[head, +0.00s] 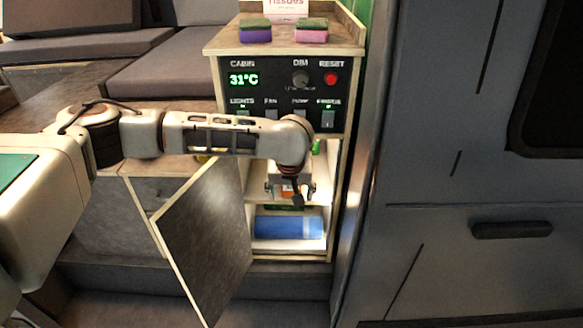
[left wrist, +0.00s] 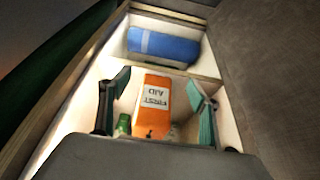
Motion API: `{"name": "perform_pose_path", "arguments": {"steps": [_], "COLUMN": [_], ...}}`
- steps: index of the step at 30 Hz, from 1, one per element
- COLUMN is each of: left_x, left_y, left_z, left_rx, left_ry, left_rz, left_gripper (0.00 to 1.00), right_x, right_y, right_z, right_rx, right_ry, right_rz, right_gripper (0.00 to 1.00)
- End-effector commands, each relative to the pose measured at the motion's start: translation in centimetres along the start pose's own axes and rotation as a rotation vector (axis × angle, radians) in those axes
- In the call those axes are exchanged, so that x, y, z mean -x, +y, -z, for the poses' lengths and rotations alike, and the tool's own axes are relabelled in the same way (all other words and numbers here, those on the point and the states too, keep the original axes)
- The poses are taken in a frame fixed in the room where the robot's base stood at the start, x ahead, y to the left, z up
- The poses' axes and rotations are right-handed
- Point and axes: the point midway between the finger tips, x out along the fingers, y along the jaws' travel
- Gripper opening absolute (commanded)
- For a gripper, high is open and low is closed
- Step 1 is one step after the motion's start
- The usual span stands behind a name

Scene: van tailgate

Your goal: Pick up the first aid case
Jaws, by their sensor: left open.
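The first aid case (left wrist: 153,104) is orange with a white label reading FIRST AID. In the left wrist view it sits on a shelf inside the open cabinet, between the two fingers of my left gripper (left wrist: 158,108). The fingers are spread, with a gap on each side of the case. In the head view my left gripper (head: 290,196) reaches into the cabinet, and only a small orange part of the case (head: 287,188) shows behind it. My right gripper is in neither view.
The cabinet door (head: 207,240) hangs open on the left. A blue roll (head: 288,227) lies on the lower shelf, also seen in the left wrist view (left wrist: 163,46). A green item (left wrist: 124,123) is beside the case. Two sponges (head: 255,30) (head: 311,31) lie on top.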

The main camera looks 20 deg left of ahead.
Motion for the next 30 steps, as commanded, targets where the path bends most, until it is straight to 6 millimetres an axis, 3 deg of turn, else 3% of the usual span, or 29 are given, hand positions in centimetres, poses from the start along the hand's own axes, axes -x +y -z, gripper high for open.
{"name": "perform_pose_path", "arguments": {"steps": [5, 11, 16, 25, 26, 30], "left_x": [-0.4, -1.6, -3.8, -4.3, -4.3, -4.3], "left_y": [0.0, 0.0, -0.1, 0.0, 0.0, 0.0], "left_z": [0.9, 3.2, 3.1, 3.1, 3.1, 3.1], "left_rx": [0.001, 0.002, 0.001, 0.001, 0.001, 0.001], "left_ry": [0.0, -0.001, -0.001, 0.0, 0.0, 0.0], "left_rz": [0.0, 0.001, 0.001, -0.001, -0.001, 0.0], "left_gripper": [0.62, 0.62, 0.62, 0.62, 0.6, 0.24], "right_x": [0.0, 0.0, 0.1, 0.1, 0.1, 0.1], "right_y": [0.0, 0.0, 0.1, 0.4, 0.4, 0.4], "right_z": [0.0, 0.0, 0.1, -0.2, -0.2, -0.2], "right_rx": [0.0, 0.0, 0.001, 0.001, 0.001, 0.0], "right_ry": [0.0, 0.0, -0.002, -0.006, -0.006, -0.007], "right_rz": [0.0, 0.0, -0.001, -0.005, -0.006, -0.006], "right_gripper": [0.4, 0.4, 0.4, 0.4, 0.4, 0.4]}}
